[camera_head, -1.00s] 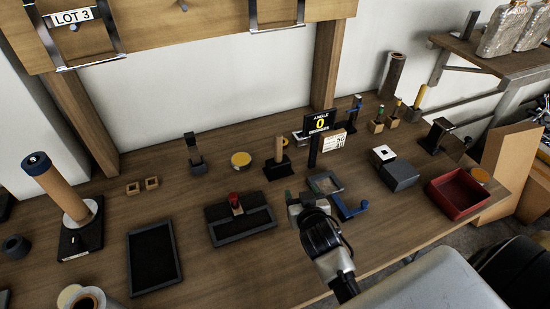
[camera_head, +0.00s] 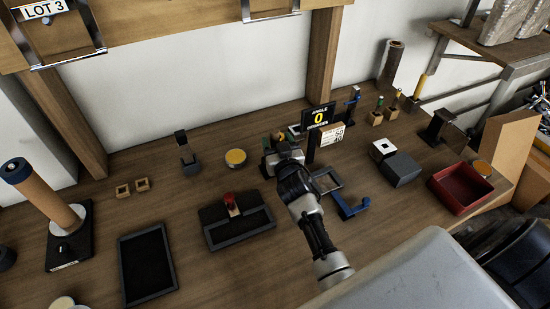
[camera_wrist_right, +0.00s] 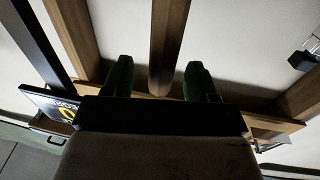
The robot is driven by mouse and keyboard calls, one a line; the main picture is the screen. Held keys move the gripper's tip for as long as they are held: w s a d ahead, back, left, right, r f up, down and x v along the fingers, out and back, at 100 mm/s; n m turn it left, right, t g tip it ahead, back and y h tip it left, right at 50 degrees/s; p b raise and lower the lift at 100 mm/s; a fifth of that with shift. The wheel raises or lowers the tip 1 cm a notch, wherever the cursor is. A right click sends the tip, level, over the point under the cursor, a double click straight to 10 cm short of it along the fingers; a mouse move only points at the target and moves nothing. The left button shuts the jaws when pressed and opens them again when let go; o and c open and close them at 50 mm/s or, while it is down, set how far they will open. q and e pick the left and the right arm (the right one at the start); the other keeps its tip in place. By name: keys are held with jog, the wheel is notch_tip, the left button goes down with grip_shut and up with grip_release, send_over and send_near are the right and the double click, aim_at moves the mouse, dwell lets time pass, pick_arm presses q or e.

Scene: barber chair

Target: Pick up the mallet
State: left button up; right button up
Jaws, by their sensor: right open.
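An upright wooden handle, apparently the mallet's, shows in the right wrist view (camera_wrist_right: 165,50), its rounded end near the gap between my fingers. In the head view my right gripper (camera_head: 283,158) is over the spot of this handle and hides most of it. My right gripper also shows in the wrist view (camera_wrist_right: 160,80); its two dark green fingers are spread apart, one on each side of the handle, with nothing gripped. I cannot tell how deep the handle sits between them. The mallet's head is not clearly visible. My left gripper is out of view.
The black angle sign (camera_head: 318,118) stands close to the right of my gripper. A yellow-topped tin (camera_head: 236,158) and a black tray with a red-topped piece (camera_head: 238,228) are to the left. A blue part (camera_head: 350,206), a grey box (camera_head: 402,170) and a red bin (camera_head: 460,190) lie to the right.

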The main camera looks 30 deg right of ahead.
aim_at(273, 130)
jog(key=x, duration=0.3)
jog(key=shift+w+r, duration=0.15)
jog(key=shift+w, duration=0.2)
jog(key=shift+s, duration=0.1)
jog(key=shift+r, duration=0.1)
jog(key=c, duration=1)
jog(key=shift+r, duration=0.5)
notch_tip(273, 130, up, 17)
jog(key=shift+p, duration=0.95)
